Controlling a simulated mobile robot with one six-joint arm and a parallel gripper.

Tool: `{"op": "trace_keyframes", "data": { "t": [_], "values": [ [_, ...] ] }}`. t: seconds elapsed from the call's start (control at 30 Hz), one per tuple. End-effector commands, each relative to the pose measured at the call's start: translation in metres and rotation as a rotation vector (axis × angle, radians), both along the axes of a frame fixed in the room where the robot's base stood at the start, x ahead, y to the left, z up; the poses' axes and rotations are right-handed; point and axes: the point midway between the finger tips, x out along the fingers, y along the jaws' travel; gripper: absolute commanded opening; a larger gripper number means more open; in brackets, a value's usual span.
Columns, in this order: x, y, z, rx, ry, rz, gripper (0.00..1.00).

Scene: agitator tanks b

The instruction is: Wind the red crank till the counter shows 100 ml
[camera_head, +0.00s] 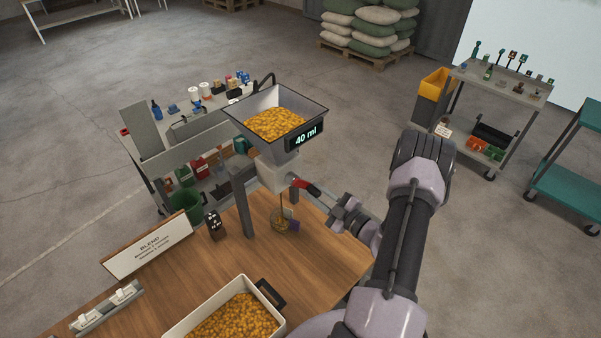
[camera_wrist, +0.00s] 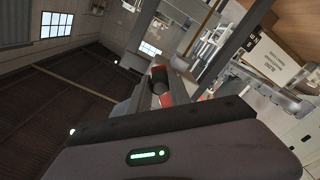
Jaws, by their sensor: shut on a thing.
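The red crank (camera_head: 304,186) sticks out at the right side of the grey dispenser body, under the hopper (camera_head: 258,104) of yellow pellets. My gripper (camera_head: 320,197) reaches in from the right and is shut on the crank. In the wrist view the red crank (camera_wrist: 166,99) lies between the jaws, with a dark part beyond it. My fingers hide part of the crank. The counter (camera_head: 305,136) on the hopper's front reads 40 ml. A small vessel (camera_head: 281,226) stands on the wooden table below the dispenser.
A white tray of yellow pellets (camera_head: 172,333) lies at the table's front. A "BLEND" sign (camera_head: 148,246), a small dark block (camera_head: 214,226) and a grey post (camera_head: 242,207) stand on the table. A cluttered bench is behind; a cart (camera_head: 500,92) is far right.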

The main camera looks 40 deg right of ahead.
Motion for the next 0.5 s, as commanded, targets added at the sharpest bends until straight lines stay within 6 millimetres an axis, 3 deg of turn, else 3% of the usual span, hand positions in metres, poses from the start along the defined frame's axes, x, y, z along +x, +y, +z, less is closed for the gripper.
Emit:
{"op": "trace_keyframes", "data": {
  "t": [0.27, 0.5],
  "values": [
    [0.000, 0.003, -0.001, 0.042, 0.004, 0.001, 0.00],
    [-0.001, 0.021, -0.011, 0.386, 0.031, 0.002, 0.00]
  ]
}}
